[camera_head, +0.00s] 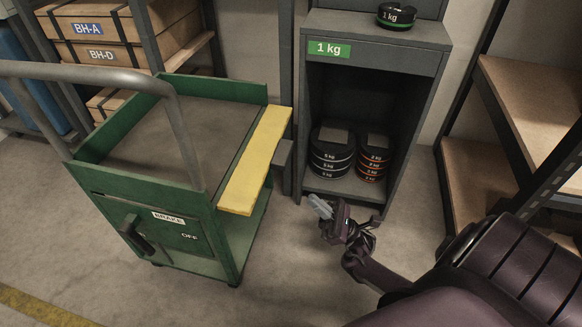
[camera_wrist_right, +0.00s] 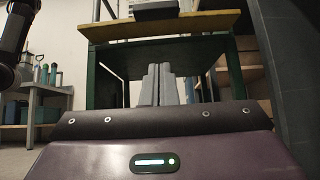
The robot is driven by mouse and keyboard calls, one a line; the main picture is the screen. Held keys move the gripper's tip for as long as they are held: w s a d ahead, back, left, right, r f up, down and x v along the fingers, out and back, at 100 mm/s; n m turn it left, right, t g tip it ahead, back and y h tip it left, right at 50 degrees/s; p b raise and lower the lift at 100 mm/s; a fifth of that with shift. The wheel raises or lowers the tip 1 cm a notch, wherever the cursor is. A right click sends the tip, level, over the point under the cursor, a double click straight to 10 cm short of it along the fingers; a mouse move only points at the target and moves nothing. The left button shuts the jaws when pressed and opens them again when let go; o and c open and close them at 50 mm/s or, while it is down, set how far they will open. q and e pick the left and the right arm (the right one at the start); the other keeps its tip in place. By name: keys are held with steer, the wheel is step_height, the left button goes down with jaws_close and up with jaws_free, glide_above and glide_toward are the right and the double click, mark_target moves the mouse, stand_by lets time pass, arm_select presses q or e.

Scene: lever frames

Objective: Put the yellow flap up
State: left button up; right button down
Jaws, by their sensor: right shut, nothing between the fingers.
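The yellow flap (camera_head: 255,160) runs along the right edge of the green cart (camera_head: 222,245). It sticks out sideways and looks roughly level. A dark grey tab (camera_head: 283,153) shows at its outer edge. In the right wrist view the flap (camera_wrist_right: 110,31) is seen nearly edge-on across the top, with a dark block (camera_wrist_right: 155,10) at its middle. My right gripper (camera_head: 318,205) is shut and empty, to the right of the flap and apart from it. Its closed fingers (camera_wrist_right: 157,85) appear below the flap in the wrist view. My left gripper is not in view.
A cart handle (camera_head: 95,75) rises at the left, and a brake lever (camera_head: 135,235) is on the cart's front panel. A grey cabinet (camera_head: 385,45) with stacked weights stands behind my right gripper. Wooden shelves (camera_head: 530,95) stand at the right. Floor between cart and cabinet is clear.

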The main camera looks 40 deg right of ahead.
glide_toward(268, 152)
steer(key=w, duration=0.2)
steer(key=shift+w+a+r, duration=0.1)
steer(key=shift+a+r, duration=0.05)
steer(key=shift+r, duration=0.5)
steer(key=shift+a+r, duration=0.2)
steer(key=shift+r, duration=0.45)
